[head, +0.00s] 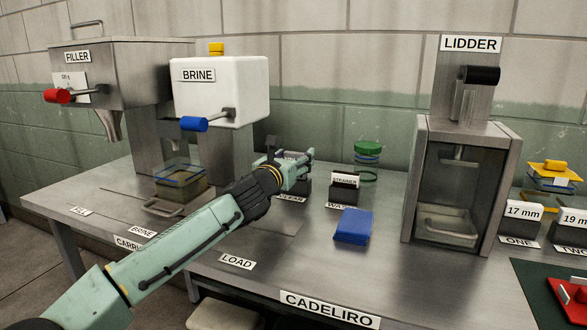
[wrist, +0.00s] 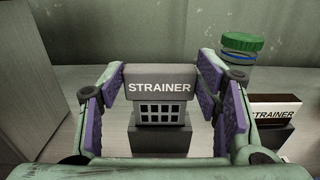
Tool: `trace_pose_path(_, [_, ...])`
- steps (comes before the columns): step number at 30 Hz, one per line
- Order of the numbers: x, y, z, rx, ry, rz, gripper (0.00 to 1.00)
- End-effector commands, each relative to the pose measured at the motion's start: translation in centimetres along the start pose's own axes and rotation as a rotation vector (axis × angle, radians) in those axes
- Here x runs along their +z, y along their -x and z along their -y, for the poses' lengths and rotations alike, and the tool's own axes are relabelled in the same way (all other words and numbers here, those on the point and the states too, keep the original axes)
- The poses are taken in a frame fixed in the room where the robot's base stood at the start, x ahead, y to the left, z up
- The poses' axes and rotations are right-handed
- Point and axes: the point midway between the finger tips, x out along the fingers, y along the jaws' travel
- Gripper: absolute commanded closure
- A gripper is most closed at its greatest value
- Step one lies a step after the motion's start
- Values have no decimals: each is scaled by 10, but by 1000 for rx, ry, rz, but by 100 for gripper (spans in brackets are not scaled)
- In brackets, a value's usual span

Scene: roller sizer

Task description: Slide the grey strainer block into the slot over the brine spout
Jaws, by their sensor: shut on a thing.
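The grey strainer block (wrist: 160,80), labelled STRAINER with a grid below the label, is between the fingers of my gripper (wrist: 163,90) in the wrist view. My gripper is shut on it. The block appears upright, above or on a dark stand (wrist: 155,142); I cannot tell if they touch. In the head view my gripper (head: 297,170) is right of the white brine tank (head: 235,90), and the fingers mostly hide the block. The brine spout (head: 178,130) is under the tank, behind the blue-handled lever (head: 207,121). The slot itself is not clear.
A clear container (head: 182,180) stands below the brine spout. The filler (head: 120,75) is at the left. The lidder (head: 465,130) stands further right.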

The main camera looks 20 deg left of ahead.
Motion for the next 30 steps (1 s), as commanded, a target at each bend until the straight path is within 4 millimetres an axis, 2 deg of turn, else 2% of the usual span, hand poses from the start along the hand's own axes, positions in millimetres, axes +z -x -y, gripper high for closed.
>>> trace_pose_path(7, [37,0,0,1,-5,1,70])
trace_pose_path(14, [32,54,-2,4,-3,1,70])
trace_pose_path(21, [32,122,-1,4,-4,-1,70])
trace_pose_path(24, [32,144,-2,4,-2,0,70])
trace_pose_path(30, [33,171,-1,2,-2,1,70])
